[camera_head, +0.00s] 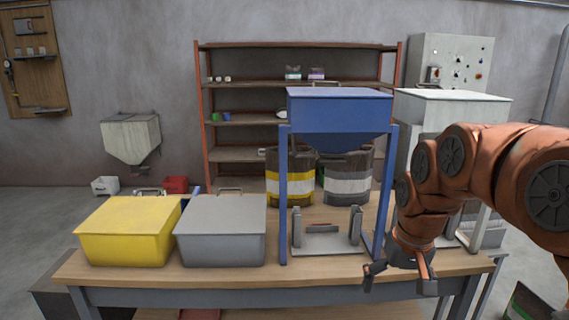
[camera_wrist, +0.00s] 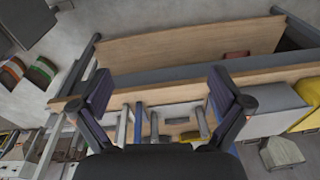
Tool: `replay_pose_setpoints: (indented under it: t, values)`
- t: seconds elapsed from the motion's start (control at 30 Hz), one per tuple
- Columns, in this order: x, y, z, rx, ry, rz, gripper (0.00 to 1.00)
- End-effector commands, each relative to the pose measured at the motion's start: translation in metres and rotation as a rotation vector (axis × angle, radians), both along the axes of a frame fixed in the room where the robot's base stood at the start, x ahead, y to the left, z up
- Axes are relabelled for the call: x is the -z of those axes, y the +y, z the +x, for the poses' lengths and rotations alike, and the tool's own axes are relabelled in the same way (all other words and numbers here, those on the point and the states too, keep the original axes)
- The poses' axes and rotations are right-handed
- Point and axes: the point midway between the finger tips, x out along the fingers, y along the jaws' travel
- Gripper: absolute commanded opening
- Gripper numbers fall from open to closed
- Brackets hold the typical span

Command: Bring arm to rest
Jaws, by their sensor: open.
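My orange arm reaches in from the right in the head view, bent downward. My gripper (camera_head: 401,279) hangs at the front edge of the wooden table (camera_head: 180,278), to the right of the blue hopper stand (camera_head: 338,112). Its two fingers are spread apart with nothing between them. In the wrist view my gripper (camera_wrist: 161,101) shows both dark fingers wide apart, with the table edge and the hopper stands behind them. Whether a fingertip touches the table cannot be told.
A yellow bin (camera_head: 130,232) and a grey bin (camera_head: 222,230) stand on the left of the table. A white hopper (camera_head: 450,105) stands behind my arm. Striped barrels (camera_head: 290,178) and a shelf (camera_head: 300,45) are at the back. Floor shows in front of the table.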

Motion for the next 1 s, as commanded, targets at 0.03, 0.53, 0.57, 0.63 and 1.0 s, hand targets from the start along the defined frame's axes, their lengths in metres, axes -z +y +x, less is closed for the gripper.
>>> replay_pose_setpoints:
  t: [0.03,0.53,0.57,0.63,1.0]
  values:
    - [0.004,0.006,-0.020,-0.015,0.020,-0.005,1.00]
    - [0.066,0.029,-0.200,-0.077,0.213,-0.041,1.00]
    - [0.069,0.029,-0.209,-0.076,0.222,-0.042,1.00]
    - [0.076,0.029,-0.225,-0.073,0.239,-0.043,1.00]
    - [0.087,0.029,-0.251,-0.069,0.270,-0.043,1.00]
